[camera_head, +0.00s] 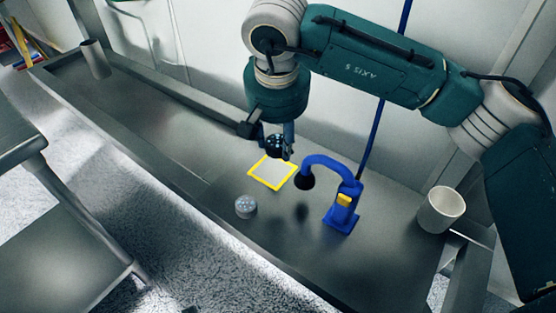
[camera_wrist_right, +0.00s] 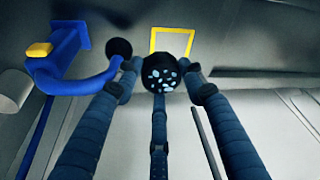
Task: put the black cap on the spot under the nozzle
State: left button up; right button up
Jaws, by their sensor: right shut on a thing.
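My right gripper (camera_head: 279,144) comes down from above and is shut on the black cap (camera_head: 274,143), which has pale blue dots on its face. In the right wrist view, the cap (camera_wrist_right: 166,77) sits between the gripper's fingertips (camera_wrist_right: 165,82). The blue nozzle stand (camera_head: 342,208) is to the right, and its curved arm ends in a dark nozzle mouth (camera_head: 304,181). A dark patch (camera_head: 302,212) lies on the bench below the mouth; I cannot tell if it is a mark or a shadow. My left gripper is not in view.
A yellow square frame (camera_head: 251,174) lies on the metal bench (camera_head: 205,185) just in front of the held cap. A grey dotted cap (camera_head: 246,207) stands left of the nozzle. A white cup (camera_head: 440,210) is at the right, and a grey cylinder (camera_head: 95,59) at the far left.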

aim_at(278, 143)
notch_tip(278, 143, up, 6)
jog(key=shift+f, duration=0.25)
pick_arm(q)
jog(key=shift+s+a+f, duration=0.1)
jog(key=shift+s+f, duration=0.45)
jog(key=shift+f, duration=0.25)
pick_arm(e)
jog(key=s+d+f, duration=0.2)
jog(key=s+d, duration=0.1)
jog(key=s, duration=0.3)
jog(key=s+d+f, duration=0.2)
jog(key=s+d, duration=0.1)
jog(key=s, duration=0.4)
jog(key=shift+s+d+f, duration=0.25)
jog(key=shift+s+d, duration=0.05)
jog(key=shift+d, duration=0.1)
